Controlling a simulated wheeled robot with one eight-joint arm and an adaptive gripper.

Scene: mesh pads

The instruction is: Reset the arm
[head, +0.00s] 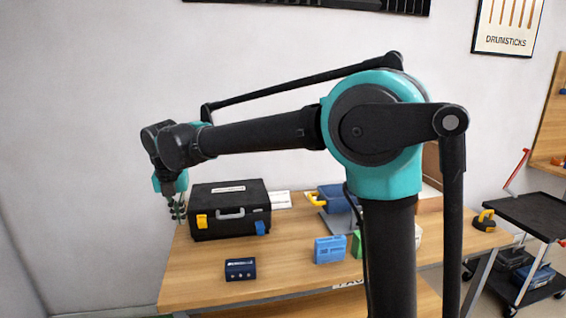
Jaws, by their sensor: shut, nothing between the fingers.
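My arm reaches across the view from the right toward the left, raised above a wooden workbench (205,271). My gripper (178,212) hangs down at the arm's left end, beside the left side of a black case (230,222). The gripper is small in this view and partly hidden by the wrist. Its fingers are shut and hold nothing. I cannot tell whether it touches the case or only overlaps it in the picture.
A small dark blue box (240,269) and a light blue box (330,249) stand on the bench. A black cart (530,212) stands at the right.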

